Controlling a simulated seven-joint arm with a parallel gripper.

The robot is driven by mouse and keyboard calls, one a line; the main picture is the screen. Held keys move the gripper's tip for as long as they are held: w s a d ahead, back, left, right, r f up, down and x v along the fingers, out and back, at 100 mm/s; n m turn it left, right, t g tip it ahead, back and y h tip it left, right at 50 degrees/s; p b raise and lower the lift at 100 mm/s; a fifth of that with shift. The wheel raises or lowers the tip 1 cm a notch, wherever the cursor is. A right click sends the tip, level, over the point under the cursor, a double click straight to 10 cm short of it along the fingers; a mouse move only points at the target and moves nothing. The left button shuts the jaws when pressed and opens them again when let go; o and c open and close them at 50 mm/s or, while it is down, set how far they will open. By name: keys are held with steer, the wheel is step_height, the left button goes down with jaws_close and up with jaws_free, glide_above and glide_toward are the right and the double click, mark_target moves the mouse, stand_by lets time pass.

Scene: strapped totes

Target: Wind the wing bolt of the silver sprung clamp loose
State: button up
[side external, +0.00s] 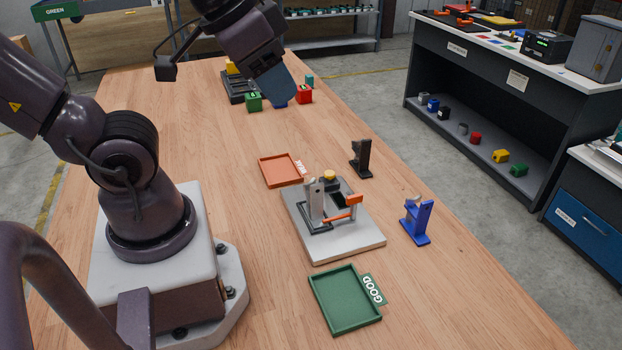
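A grey plate (348,245) lies on the wooden table and carries a fixture. On it stand a silver upright block (314,200), an orange-handled lever (345,208), a black frame (318,228) and a yellow knob (330,174). The silver block is the nearest match to a silver clamp. I cannot make out a wing bolt or a spring at this size. My gripper (279,88) is at the top, well above and behind the plate, apart from the fixture. A flat blue-grey part shows at its end. Its fingers are not clear, so I cannot tell whether it is open.
An orange tray (262,172) and a green tray labelled GOOD (314,290) flank the plate. A black stand (361,158) and blue stand (416,222) are to the right.

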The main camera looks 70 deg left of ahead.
steer(key=o, duration=0.5)
steer(key=shift+a+f, duration=0.15)
steer(key=shift+a, duration=0.05)
steer(key=m+g, duration=0.6)
steer(key=m, duration=0.6)
glide_toward(310, 180)
steer(key=f, duration=0.9)
steer(key=shift+s+f, duration=0.1)
steer(key=shift+s, duration=0.1)
steer(key=c, duration=0.9)
